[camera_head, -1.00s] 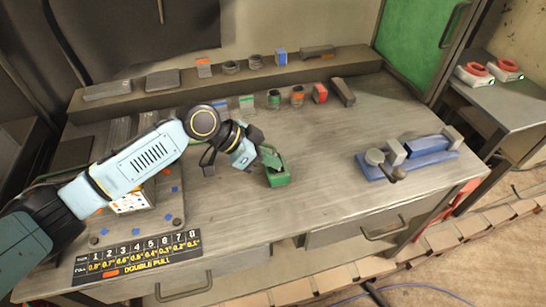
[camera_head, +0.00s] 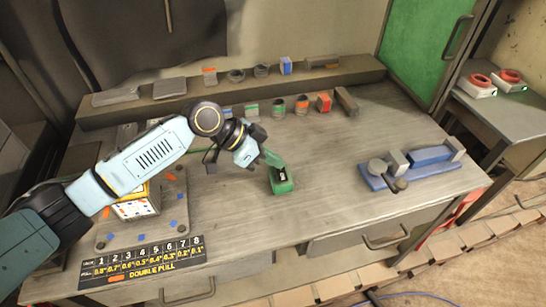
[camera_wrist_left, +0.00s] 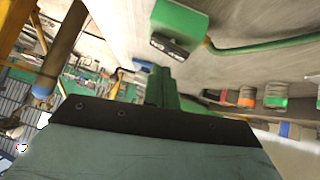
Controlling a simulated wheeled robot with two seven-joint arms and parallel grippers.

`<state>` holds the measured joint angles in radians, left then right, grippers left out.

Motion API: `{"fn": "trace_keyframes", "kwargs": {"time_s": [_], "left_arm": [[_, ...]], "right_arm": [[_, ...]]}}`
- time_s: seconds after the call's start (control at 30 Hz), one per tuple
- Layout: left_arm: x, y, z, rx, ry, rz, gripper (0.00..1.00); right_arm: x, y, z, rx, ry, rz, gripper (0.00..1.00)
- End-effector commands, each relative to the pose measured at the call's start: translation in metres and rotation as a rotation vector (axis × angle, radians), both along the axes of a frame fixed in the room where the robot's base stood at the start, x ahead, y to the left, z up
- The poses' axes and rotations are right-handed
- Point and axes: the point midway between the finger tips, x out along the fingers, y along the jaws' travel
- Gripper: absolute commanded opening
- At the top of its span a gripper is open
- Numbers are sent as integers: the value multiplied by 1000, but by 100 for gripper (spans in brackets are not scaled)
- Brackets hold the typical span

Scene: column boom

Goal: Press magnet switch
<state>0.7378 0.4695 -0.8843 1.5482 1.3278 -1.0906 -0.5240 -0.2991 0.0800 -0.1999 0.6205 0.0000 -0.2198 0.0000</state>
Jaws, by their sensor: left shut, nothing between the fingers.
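The magnet switch looks to be a small green box (camera_head: 282,182) with a dark face and a pale mark, standing on the workbench just right of my left gripper. It also shows at the top of the left wrist view (camera_wrist_left: 180,28), with a black panel and grey marks on its end. My left gripper (camera_head: 268,157) is shut and empty, its tip pointing down right at the box's upper edge. In the head view tip and box overlap; I cannot tell whether they touch. A green piece, apparently my finger (camera_wrist_left: 162,88), shows in the wrist view. My right gripper is out of view.
A blue vise-like fixture (camera_head: 430,158) sits on the bench's right. Several small coloured blocks and rings line the back shelf (camera_head: 240,85). A plate with a patterned cube (camera_head: 138,207) lies under my left arm. The bench between box and fixture is clear.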

Motion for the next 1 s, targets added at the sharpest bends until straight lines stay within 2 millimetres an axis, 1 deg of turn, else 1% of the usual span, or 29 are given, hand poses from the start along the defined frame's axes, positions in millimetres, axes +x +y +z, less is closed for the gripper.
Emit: {"fn": "trace_keyframes", "kwargs": {"time_s": [0.03,0.17,0.2,0.3,0.4,0.53,0.73,1.0], "left_arm": [[-1,0,13,0,0,0,0],[-3,0,29,0,-1,1,0],[-6,8,32,2,-4,3,0],[-15,24,47,2,-3,2,0],[-23,38,62,2,-2,1,0],[-31,52,78,1,-2,2,0],[-37,62,90,0,-1,2,0],[-38,63,91,0,1,1,0]], "right_arm": [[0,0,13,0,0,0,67],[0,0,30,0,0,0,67],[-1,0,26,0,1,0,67],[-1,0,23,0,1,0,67],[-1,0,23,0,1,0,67],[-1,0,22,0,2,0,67],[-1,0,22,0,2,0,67],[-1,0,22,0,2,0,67]]}}
